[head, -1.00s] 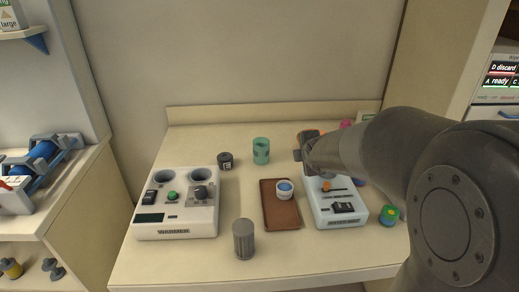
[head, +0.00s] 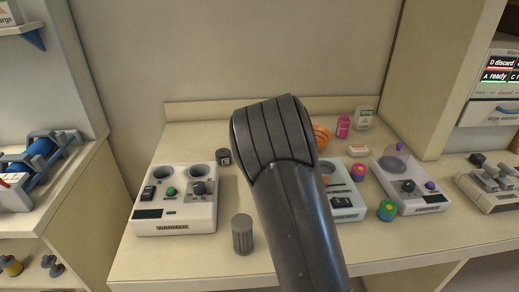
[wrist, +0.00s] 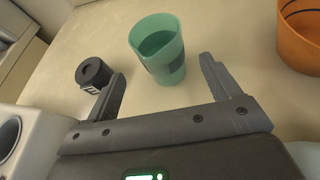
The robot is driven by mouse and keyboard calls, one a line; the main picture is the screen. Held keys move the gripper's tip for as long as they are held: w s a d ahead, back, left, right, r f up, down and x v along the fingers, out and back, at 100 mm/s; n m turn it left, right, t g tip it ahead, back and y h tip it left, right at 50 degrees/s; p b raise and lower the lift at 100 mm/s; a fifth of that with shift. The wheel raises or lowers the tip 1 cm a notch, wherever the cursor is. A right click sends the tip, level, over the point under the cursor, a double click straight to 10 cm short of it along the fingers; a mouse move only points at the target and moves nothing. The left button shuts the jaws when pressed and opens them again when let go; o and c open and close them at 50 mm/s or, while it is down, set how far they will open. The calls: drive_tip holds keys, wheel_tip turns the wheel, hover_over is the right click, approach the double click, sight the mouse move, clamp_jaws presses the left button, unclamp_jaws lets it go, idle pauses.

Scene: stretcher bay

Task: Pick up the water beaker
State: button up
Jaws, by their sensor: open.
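The water beaker is a translucent green cup (wrist: 160,48) standing upright on the table in the wrist view, with a darker level inside. My gripper (wrist: 166,88) is open and empty. Its two fingers point toward the beaker, which stands just ahead of and between the fingertips, slightly nearer the middle-left. I cannot tell whether the beaker is within the fingers' reach. In the head view my arm hides the beaker and the gripper.
A black lidded jar (wrist: 93,73) stands close to the left finger. An orange container (wrist: 302,38) is at the right. The white warmer (head: 176,215) and a grey ribbed cylinder (head: 242,235) stand on the table. Another device (head: 410,185) is at the right.

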drive_tip(key=x, duration=0.2)
drive_tip(key=shift+w+a+f, duration=0.1)
drive_tip(key=shift+w+f, duration=0.05)
drive_tip(key=shift+w, duration=0.2)
drive_tip(key=shift+d+f+x, duration=0.1)
drive_tip(key=shift+f+x, duration=0.1)
drive_tip(key=shift+x, duration=1.15)
drive_tip(key=shift+d+f+x, duration=0.1)
drive_tip(key=shift+f+x, duration=0.1)
drive_tip(key=shift+x, duration=1.1)
drive_tip(key=shift+s, duration=0.1)
drive_tip(key=shift+c, duration=0.5)
drive_tip(key=c, duration=1)
